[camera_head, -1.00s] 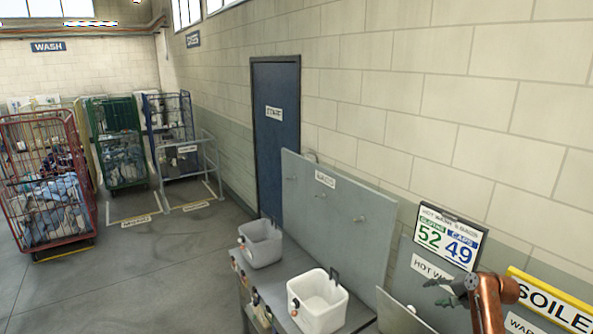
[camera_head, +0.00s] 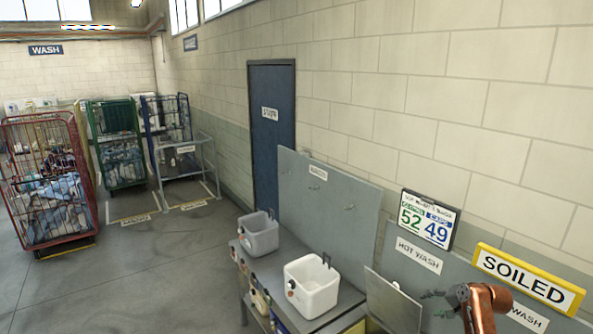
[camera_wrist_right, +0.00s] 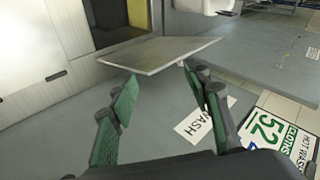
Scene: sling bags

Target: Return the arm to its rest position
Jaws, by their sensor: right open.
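My right arm (camera_head: 484,305) is a copper-coloured link at the lower right of the head view. My right gripper (camera_head: 436,304) points left from it, in front of the grey wall panel and below the HOT WASH sign (camera_head: 419,256). In the right wrist view the gripper (camera_wrist_right: 158,80) has its two green-padded fingers spread apart with nothing between them. A flat grey flap (camera_wrist_right: 165,53) shows beyond the fingertips. My left gripper is not in view.
A bench (camera_head: 350,296) carries a white tub (camera_head: 312,290) and a grey tub (camera_head: 259,236). An upright flap (camera_head: 392,303) stands beside the bench, left of the gripper. A SOILED sign (camera_head: 528,277) and a number board (camera_head: 427,219) are on the wall side. Wheeled cages (camera_head: 45,180) stand far left; the floor between is clear.

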